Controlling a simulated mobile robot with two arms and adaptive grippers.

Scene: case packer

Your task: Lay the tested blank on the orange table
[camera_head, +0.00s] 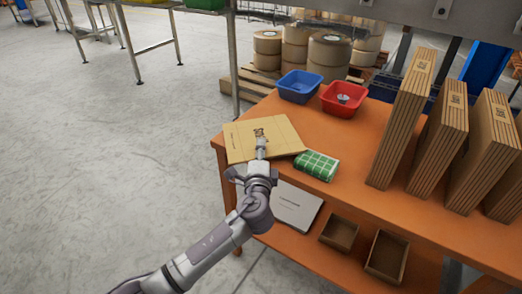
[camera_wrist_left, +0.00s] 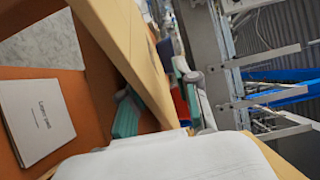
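A flat tan cardboard blank (camera_head: 242,142) with a dark printed mark lies at the near left corner of the orange table (camera_head: 345,160). In the left wrist view the blank (camera_wrist_left: 128,45) shows nearly edge-on. My left gripper (camera_head: 261,143) is at the blank's near edge. In the left wrist view its fingers are apart, one on each side of the blank, with a gap visible beside the board, so it looks open. Contact with the blank is hard to tell. My right gripper is not in view.
A green checked packet (camera_head: 317,165) lies right of the blank. Blue (camera_head: 299,86) and red (camera_head: 344,99) bins stand behind. Several upright cardboard stacks (camera_head: 402,118) fill the right side. A lower shelf holds a white folder (camera_head: 297,206) and open boxes (camera_head: 385,257).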

